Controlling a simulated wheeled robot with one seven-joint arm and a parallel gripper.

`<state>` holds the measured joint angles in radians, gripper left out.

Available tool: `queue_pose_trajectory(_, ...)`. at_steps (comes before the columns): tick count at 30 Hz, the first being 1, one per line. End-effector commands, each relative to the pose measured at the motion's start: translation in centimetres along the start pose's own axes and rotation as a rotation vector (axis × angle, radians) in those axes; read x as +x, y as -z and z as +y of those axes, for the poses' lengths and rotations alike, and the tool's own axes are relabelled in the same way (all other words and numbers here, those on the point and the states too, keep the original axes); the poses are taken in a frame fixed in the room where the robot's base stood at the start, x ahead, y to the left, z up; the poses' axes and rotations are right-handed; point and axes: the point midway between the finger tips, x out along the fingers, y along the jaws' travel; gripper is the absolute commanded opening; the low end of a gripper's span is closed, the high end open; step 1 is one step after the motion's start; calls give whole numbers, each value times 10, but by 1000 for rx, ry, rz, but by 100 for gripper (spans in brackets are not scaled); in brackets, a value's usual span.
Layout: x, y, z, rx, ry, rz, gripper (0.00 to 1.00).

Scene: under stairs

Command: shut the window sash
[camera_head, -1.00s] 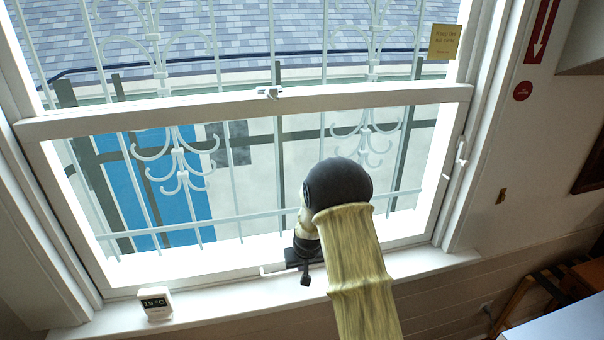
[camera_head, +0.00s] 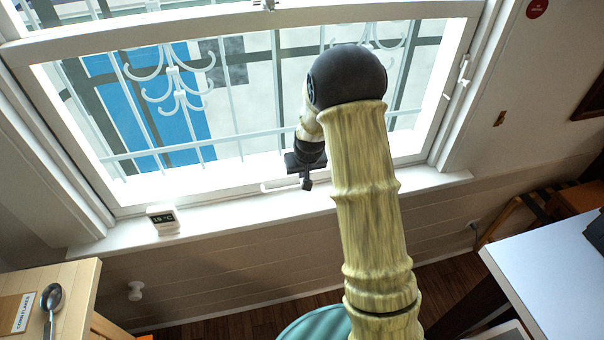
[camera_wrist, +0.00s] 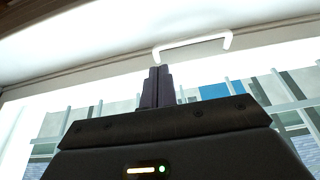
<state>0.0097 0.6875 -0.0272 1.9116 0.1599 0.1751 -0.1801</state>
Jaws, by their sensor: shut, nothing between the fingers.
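The window's white lower sash (camera_head: 122,210) has a wide top rail and a bottom rail close above the sill. Whether a gap remains under the bottom rail cannot be told. A white bar handle (camera_head: 280,184) is on the bottom rail, partly hidden by my gripper in the head view. The handle shows fully in the wrist view (camera_wrist: 195,46), just beyond and right of my fingertips. My gripper (camera_head: 307,184) is shut and empty, beside the handle's right end in the head view. Its dark fingers show together in the wrist view (camera_wrist: 157,75). Contact with the handle cannot be told.
A small thermometer display (camera_head: 163,220) stands on the white sill (camera_head: 235,212), left of my gripper. A wooden counter (camera_head: 80,278) with a spoon (camera_head: 51,300) is at lower left. A white-topped table (camera_head: 545,265) is at right. White bars (camera_head: 180,90) stand outside the glass.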

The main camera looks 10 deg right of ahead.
Motion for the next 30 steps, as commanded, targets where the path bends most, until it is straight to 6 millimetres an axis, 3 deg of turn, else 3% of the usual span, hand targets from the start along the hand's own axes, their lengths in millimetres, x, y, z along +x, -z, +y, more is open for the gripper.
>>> queue_pose_trajectory(13, -67, 2, 0, -1, 0, 5, 0)
queue_pose_trajectory(30, -73, 2, -2, -3, 1, 4, 0)
